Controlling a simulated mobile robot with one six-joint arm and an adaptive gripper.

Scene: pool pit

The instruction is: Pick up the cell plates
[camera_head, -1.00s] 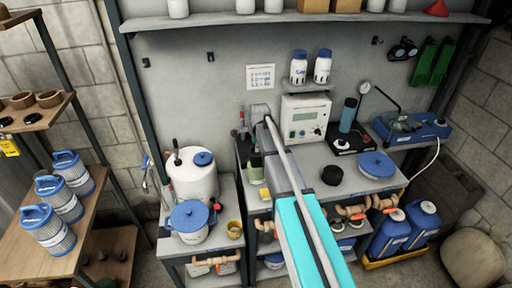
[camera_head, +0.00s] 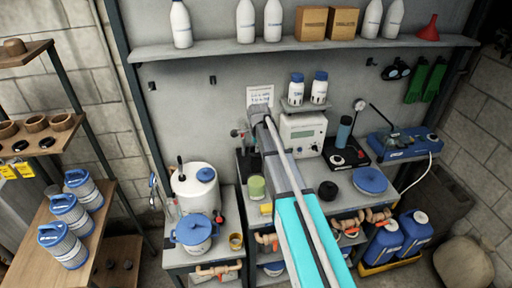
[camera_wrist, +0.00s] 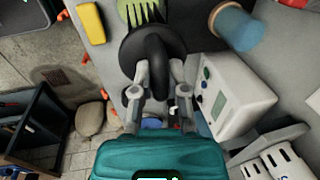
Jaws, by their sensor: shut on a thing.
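The cell plates appear to be the black round-capped piece (camera_wrist: 152,52) with thin dark prongs in the wrist view. My gripper (camera_wrist: 153,78) is shut on its black cap. The prongs point toward a light green cup (camera_wrist: 128,10) at the top edge and overlap its outline; I cannot tell whether they are inside or above it. In the head view the green cup (camera_head: 257,188) stands on the bench left of my arm. My gripper (camera_head: 258,115) is mostly hidden there by my own arm, and the held piece is not clear.
A white device with a screen (camera_head: 303,132) stands close right of my arm, with two bottles above it. A yellow block (camera_wrist: 90,22) lies near the cup. A blue cylinder (camera_wrist: 237,28) is on the other side. A white tank (camera_head: 195,190) stands left; a shelf (camera_head: 300,48) runs above.

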